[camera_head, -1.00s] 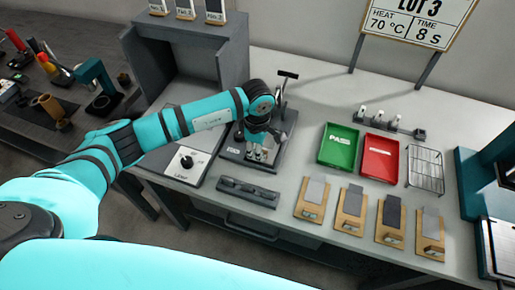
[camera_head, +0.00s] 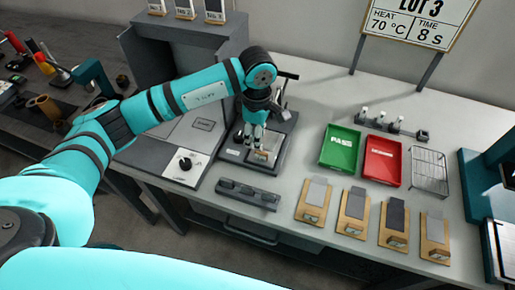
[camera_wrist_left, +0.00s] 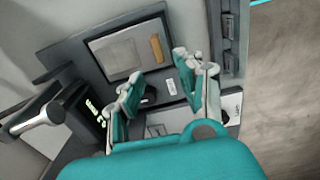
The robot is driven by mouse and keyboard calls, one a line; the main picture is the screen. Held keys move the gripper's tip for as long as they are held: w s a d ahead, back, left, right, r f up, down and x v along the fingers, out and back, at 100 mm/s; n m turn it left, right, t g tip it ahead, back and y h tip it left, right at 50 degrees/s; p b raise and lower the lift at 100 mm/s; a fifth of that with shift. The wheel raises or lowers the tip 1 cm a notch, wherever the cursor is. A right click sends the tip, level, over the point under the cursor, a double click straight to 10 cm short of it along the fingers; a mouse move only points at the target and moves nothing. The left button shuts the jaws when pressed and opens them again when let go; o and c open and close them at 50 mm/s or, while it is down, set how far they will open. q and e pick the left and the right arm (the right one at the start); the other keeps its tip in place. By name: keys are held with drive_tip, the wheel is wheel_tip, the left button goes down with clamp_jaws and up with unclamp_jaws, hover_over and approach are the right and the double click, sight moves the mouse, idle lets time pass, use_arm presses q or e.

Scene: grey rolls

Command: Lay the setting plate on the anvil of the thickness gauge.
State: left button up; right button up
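The thickness gauge (camera_head: 283,127) is a dark base with an upright lever at its back. In the left wrist view a light grey plate with a tan strip (camera_wrist_left: 156,48), apparently the setting plate (camera_wrist_left: 122,55), lies flat in a dark-framed area of the base. The tan strip also shows in the head view (camera_head: 262,156). My left gripper (camera_head: 255,142) is above the gauge. In the wrist view its fingers (camera_wrist_left: 160,68) are spread with nothing between them. The fingers and wrist partly hide the anvil area. My right gripper is not in view.
A dark slotted block (camera_head: 247,194) lies in front of the gauge. To the right are a green tray (camera_head: 339,148), a red tray (camera_head: 381,160), a wire rack (camera_head: 429,171) and several wooden boards with grey sheets (camera_head: 313,203).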

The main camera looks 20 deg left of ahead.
use_arm(q)
drive_tip(key=shift+r+b, duration=0.4)
drive_tip(key=shift+r, duration=1.8)
